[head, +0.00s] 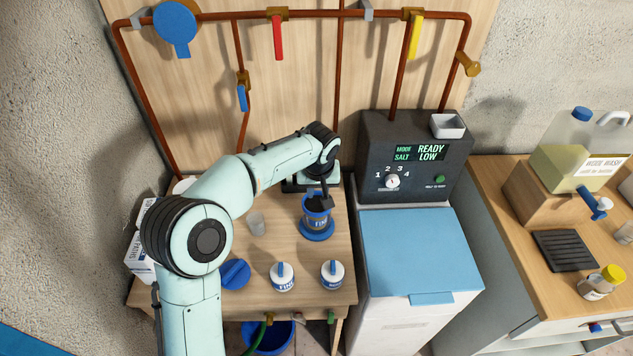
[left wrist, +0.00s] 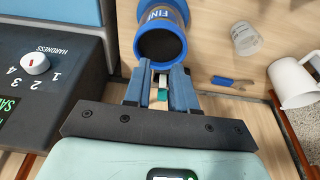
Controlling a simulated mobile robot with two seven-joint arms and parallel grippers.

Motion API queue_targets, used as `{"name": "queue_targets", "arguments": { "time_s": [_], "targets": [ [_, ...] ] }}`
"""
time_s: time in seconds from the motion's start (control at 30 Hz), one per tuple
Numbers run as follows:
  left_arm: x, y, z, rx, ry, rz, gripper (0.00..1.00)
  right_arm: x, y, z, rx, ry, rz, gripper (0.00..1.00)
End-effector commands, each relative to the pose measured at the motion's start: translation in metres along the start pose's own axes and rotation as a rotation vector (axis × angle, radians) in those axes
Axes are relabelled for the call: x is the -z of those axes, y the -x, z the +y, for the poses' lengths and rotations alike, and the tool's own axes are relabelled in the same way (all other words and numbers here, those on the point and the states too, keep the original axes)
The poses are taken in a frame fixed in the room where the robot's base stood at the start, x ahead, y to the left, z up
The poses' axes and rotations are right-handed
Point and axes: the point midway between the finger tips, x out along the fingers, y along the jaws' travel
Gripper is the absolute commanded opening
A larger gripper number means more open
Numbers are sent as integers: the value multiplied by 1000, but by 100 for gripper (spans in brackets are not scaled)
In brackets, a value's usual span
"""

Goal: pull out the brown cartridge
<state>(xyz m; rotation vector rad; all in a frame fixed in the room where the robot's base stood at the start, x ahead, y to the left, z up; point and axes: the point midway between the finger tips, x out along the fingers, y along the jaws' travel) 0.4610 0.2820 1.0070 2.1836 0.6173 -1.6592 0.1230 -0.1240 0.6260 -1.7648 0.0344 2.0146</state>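My left gripper (head: 325,198) hangs over the clear housing (head: 318,214) with blue rim and base on the wooden table. In the left wrist view, the gripper's two fingers (left wrist: 160,76) stand apart, with the open-topped "FINE" housing (left wrist: 178,14) just beyond their tips. A small white and teal piece (left wrist: 161,88) shows between the fingers; I cannot tell whether they touch it. The housing's inside looks dark. I cannot make out a brown cartridge for certain. My right gripper is in neither view.
Two white labelled tubs (head: 282,277) (head: 333,274), a blue cap (head: 235,274) and a clear cup (head: 257,223) stand on the table (head: 285,240). A dark softener unit (head: 415,160) with blue lid (head: 415,250) is on the right. Copper pipes (head: 337,70) run behind.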

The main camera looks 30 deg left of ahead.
Motion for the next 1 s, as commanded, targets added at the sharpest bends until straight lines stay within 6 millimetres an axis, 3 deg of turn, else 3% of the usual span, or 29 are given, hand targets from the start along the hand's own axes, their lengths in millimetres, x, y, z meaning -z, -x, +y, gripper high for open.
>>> {"name": "queue_targets", "arguments": {
  "time_s": [0.2, 0.4, 0.6, 0.9, 1.0],
  "targets": [
    [-1, -46, 0, 2, -1, -4, 26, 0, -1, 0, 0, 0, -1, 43],
    [0, -76, 0, 1, -1, -2, 26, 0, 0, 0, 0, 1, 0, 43],
    [0, -90, 0, 0, -1, 0, 26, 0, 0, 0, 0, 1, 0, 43],
    [0, -92, 0, 0, -1, 1, 26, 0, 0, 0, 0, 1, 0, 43],
    [0, -92, 0, 0, -1, 1, 0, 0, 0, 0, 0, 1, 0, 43]
  ]
}}
